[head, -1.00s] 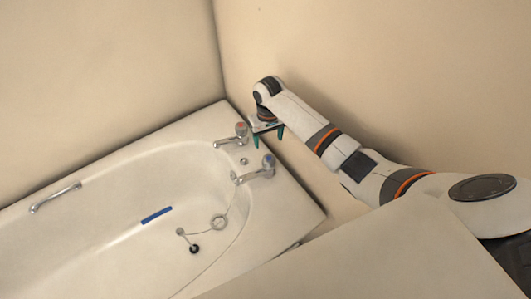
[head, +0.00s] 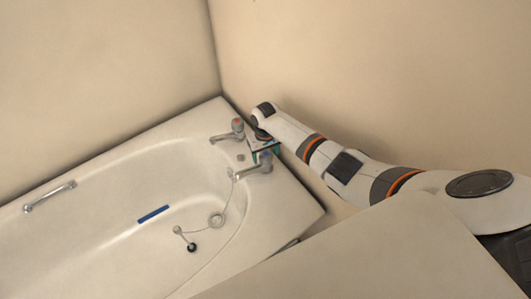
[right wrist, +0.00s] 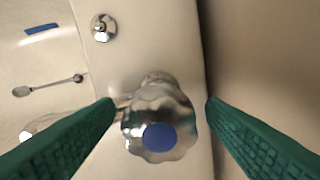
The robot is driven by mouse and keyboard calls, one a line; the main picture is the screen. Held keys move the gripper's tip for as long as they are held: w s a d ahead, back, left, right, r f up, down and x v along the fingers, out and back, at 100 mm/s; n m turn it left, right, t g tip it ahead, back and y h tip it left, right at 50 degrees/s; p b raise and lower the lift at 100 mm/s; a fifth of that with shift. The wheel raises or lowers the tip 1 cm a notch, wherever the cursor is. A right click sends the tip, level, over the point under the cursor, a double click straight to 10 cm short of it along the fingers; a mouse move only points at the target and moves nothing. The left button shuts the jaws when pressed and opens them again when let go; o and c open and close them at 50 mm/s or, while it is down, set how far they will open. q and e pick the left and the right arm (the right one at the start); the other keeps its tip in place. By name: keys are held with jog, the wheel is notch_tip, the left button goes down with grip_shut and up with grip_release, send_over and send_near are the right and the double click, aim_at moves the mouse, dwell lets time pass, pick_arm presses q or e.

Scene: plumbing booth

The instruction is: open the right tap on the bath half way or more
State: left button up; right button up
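The right tap (head: 264,167) is chrome and stands at the bath's tap end. Its knob has a blue cap (right wrist: 160,137), seen from above in the right wrist view. My right gripper (head: 264,149) is above this tap in the head view and partly hides its knob. In the right wrist view my right gripper (right wrist: 160,103) is open, with one green finger on each side of the knob and a gap showing on both sides. The other tap, with a red cap (head: 238,124), stands to the left. My left gripper is not in view.
The white bath (head: 90,165) has a chrome grab handle (head: 50,196), a blue strip (head: 153,214) and a black plug (head: 192,247) on a chain. The beige wall (head: 360,90) runs close beside my right arm. A pale panel (head: 390,250) fills the lower right.

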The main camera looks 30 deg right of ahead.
jog(key=c, duration=0.9)
jog(key=shift+c, duration=0.2)
jog(key=n+p, duration=0.1)
jog(key=n, duration=0.8)
jog(key=shift+a, duration=0.1)
jog(key=n, duration=0.6)
jog(key=shift+s+n, duration=0.15)
jog(key=shift+n, duration=0.15)
jog(key=n, duration=0.3)
jog(key=shift+n, duration=0.3)
jog(key=shift+s+n+b, duration=0.1)
jog(key=shift+n+b, duration=0.2)
jog(key=shift+n, duration=1.3)
